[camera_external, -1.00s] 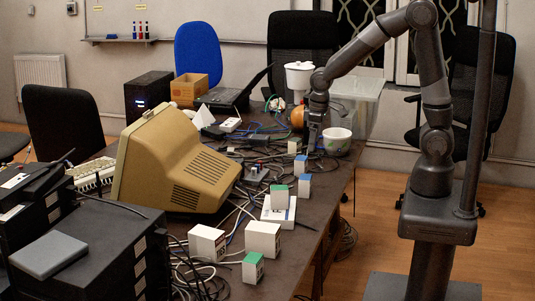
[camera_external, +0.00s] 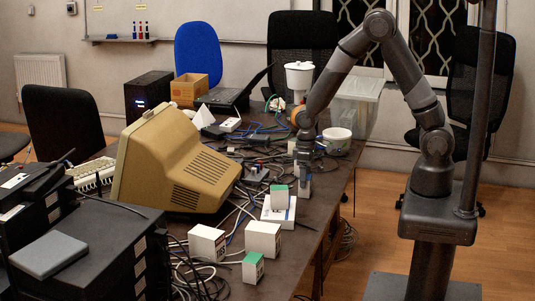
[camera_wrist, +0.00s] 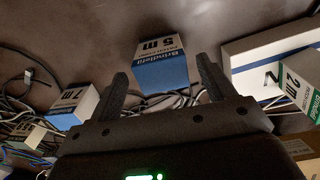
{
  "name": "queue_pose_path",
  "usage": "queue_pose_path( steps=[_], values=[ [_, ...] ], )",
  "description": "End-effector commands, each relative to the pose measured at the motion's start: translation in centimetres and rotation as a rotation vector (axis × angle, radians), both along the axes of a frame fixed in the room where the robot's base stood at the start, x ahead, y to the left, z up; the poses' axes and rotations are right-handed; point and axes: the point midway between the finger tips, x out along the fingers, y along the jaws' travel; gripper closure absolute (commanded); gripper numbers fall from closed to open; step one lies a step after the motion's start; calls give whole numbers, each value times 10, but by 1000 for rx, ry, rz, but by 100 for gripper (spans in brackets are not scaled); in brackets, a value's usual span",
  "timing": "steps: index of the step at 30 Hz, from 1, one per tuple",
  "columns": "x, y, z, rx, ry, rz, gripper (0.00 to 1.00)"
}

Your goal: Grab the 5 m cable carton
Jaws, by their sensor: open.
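My gripper (camera_wrist: 160,78) is open, with one dark finger towards each side of the carton. The carton appears between and beyond the fingertips, and I cannot tell whether they touch it. In the external view my gripper (camera_external: 304,172) points down at the right part of the table, over a small carton (camera_external: 305,190) that it partly hides.
A 7 m carton (camera_wrist: 72,107) stands left in the wrist view. A green-labelled 2 m carton (camera_wrist: 299,93) and a flat white box (camera_wrist: 245,57) are at right. Loose cables surround them.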

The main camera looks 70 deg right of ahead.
Motion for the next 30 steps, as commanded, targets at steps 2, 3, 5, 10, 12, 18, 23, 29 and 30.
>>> queue_pose_path(
  steps=[2, 3, 5, 10, 12, 18, 23, 29, 30],
  values=[
    [-1, 1, -12, 0, 4, 1, 25],
    [-2, 2, -19, 0, 5, 1, 25],
    [-2, 3, -27, 0, 4, 1, 25],
    [-1, 3, -42, 0, 2, 0, 25],
    [-1, 3, -44, 0, 1, 0, 25],
    [-1, 3, -44, 0, 0, 0, 25],
    [-1, 3, -44, 0, 0, 0, 37],
    [-1, 3, -44, 0, 0, 0, 53],
    [-1, 3, -44, 0, 0, 0, 56]
  ],
)
